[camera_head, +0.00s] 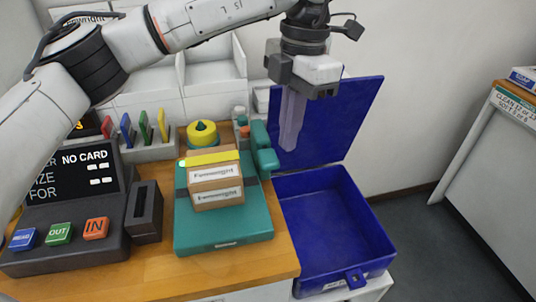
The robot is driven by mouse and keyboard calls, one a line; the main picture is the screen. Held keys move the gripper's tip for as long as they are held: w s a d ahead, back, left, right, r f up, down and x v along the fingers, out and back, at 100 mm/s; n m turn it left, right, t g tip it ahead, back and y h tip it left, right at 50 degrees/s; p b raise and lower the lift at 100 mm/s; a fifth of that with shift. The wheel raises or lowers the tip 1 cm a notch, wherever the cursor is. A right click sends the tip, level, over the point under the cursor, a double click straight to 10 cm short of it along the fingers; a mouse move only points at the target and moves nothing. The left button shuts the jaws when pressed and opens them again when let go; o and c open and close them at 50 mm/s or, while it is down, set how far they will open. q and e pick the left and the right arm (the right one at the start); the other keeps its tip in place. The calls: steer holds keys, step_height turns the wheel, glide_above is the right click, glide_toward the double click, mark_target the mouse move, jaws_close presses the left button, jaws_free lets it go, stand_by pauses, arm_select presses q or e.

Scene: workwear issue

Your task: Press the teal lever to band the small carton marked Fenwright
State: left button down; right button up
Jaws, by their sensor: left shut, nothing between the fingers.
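The small brown carton (217,194), with white Fenwright labels on its top and front, sits on the teal bander (222,235). A yellow strip (210,158) runs along the carton's far top edge. The teal lever (263,148) stands at the bander's right rear side. My left gripper (290,147) points down, shut and empty, just right of the lever in the picture and in front of the blue lid. I cannot tell for sure how far its fingertips are from the lever. My right gripper is out of view.
An open blue case (325,215) stands right of the bander, its lid (350,120) raised behind. A dark terminal (75,205) reading NO CARD, with a slotted block (145,212), is at left. A yellow round item (202,135) and coloured cards (144,127) stand behind.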

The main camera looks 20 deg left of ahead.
arm_select(q)
step_height(320, 180, up, 8)
steer(key=shift+w+d+f, duration=0.2)
steer(key=shift+w+d, duration=0.05)
steer(key=shift+w, duration=0.05)
stand_by(0.7)
